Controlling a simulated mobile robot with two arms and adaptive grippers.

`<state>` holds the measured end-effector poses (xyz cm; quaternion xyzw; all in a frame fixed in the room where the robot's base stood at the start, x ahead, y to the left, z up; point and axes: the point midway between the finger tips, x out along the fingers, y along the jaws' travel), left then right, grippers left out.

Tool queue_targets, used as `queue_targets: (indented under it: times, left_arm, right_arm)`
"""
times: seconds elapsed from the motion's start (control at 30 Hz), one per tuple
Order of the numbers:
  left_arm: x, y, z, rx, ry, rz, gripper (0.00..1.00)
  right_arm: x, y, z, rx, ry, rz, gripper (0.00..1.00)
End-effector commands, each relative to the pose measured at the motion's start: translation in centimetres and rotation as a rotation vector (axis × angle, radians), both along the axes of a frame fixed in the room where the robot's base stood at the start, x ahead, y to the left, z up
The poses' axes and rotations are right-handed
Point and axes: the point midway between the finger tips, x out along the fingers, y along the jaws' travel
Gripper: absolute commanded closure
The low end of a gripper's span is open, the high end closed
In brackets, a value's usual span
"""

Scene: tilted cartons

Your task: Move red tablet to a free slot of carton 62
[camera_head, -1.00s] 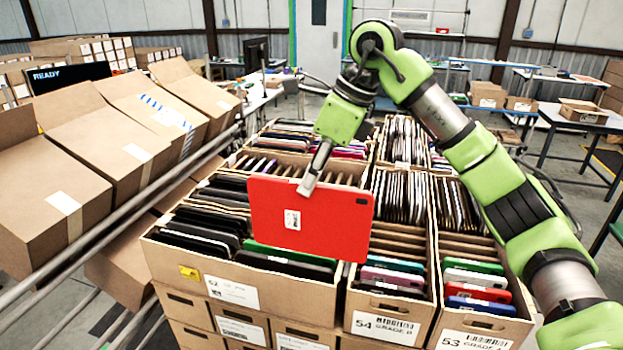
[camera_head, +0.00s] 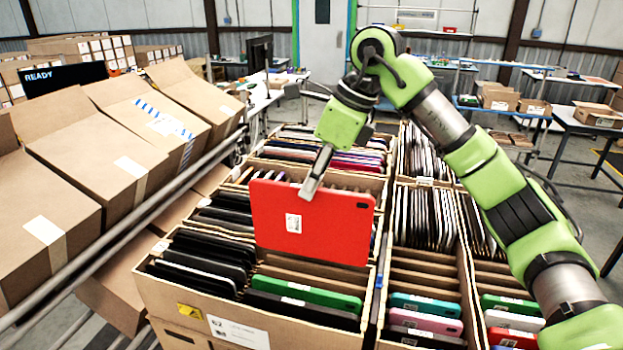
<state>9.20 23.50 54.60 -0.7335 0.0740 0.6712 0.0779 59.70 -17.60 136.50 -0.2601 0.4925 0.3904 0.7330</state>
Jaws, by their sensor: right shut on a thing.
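The red tablet (camera_head: 335,228) hangs upright, slightly tilted, over the near left carton of tablets. It has a small white label facing me. My right gripper (camera_head: 312,187) is shut on its top edge near the middle. The near left carton (camera_head: 215,318) has a white label whose number I cannot read. It holds black tablets at left, and a green tablet (camera_head: 305,290) and a black one in front, with bare dividers behind them. No carton reading 62 can be made out. My left gripper is not in view.
Cartons packed with tablets surround the near left one at the back and right. Pink and teal tablets (camera_head: 424,322) stand in the carton to the right. Closed tilted boxes (camera_head: 95,147) lie along a rail (camera_head: 130,222) at left.

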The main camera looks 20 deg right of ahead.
Motion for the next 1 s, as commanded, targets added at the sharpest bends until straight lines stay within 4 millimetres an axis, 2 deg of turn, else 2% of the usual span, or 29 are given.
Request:
queue_targets:
  times: [0.5,1.0]
  left_arm:
    - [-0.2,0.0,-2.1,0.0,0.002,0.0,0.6]
    - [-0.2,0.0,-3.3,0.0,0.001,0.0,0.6]
  right_arm:
    - [0.0,0.0,-5.3,0.003,-0.003,0.001,1.0]
    - [0.0,0.0,-7.3,0.002,-0.004,0.0,1.0]
